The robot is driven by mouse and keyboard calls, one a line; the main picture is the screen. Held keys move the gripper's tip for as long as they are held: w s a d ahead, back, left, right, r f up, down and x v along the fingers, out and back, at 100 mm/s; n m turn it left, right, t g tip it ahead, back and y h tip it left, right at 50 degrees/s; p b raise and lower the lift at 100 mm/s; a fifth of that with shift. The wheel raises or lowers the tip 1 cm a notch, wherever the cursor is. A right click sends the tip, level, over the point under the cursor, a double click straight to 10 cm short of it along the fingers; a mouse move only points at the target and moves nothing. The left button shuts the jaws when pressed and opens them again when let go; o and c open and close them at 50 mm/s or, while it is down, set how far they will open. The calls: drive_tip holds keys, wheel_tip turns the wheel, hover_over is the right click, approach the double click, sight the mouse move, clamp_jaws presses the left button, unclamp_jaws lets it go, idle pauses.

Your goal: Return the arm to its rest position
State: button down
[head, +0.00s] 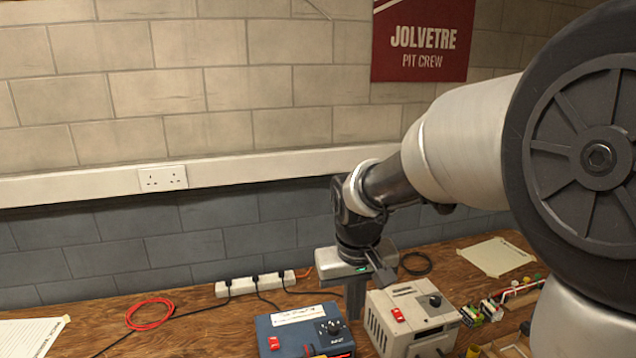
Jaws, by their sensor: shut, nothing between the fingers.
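My arm reaches in from the right side of the head view, over the wooden bench. My gripper (355,300) hangs pointing down at the arm's end. Its fingers are together with nothing visible between them. They are in line with the gap between a blue charger (290,325) and a grey charger (385,325). I cannot tell whether the fingertips touch either one, and their lowest part is partly hidden.
A white power strip (255,287) with black plugs lies behind the chargers. A red cable coil (150,313) and a paper sheet (32,336) lie at left. Small battery packs (492,310) and another sheet (497,257) lie at right. A wall socket (163,178) is behind.

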drive_tip(key=s+d+r+m+t+p, duration=0.1)
drive_tip(key=s+d+r, duration=0.2)
drive_tip(key=s+r, duration=0.3)
drive_tip(key=s+d+r+m+t+p, duration=0.1)
drive_tip(key=s+d+r, duration=0.3)
drive_tip(key=s, duration=0.7)
drive_tip(key=shift+s+d+r+t, duration=0.2)
drive_tip(key=shift+r+t, duration=0.6)
drive_tip(key=shift+r, duration=0.15)
